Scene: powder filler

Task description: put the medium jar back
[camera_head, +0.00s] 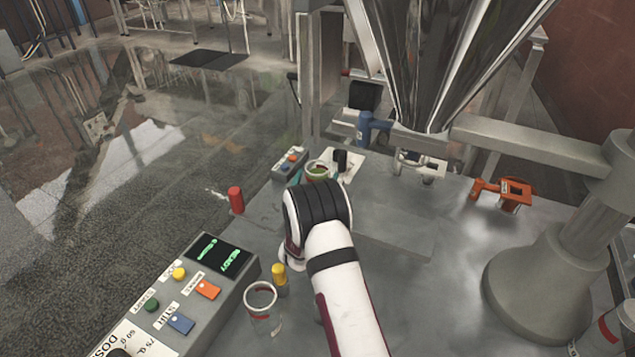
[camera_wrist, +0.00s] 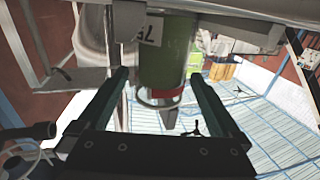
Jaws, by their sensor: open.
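A clear jar with green contents (camera_head: 317,171) stands beyond my wrist in the head view, beside a pale plate. A green jar with a white label (camera_wrist: 163,60) shows in the wrist view, between the two fingers; it seems to be the same jar. My gripper (camera_wrist: 159,76) is open, with a dark finger on each side of the jar and gaps beside it. In the head view my wrist hides most of the gripper. A second clear jar (camera_head: 262,307) stands near the control box and looks empty. I cannot tell by size which jar is the medium one.
The control box (camera_head: 207,267) with a lit display stands front left. A steel hopper (camera_head: 430,60) hangs over the table. A red cylinder (camera_head: 236,200), a yellow cylinder (camera_head: 279,275) and an orange bracket (camera_head: 505,191) stand around. The steel table (camera_head: 430,290) is clear right of my arm.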

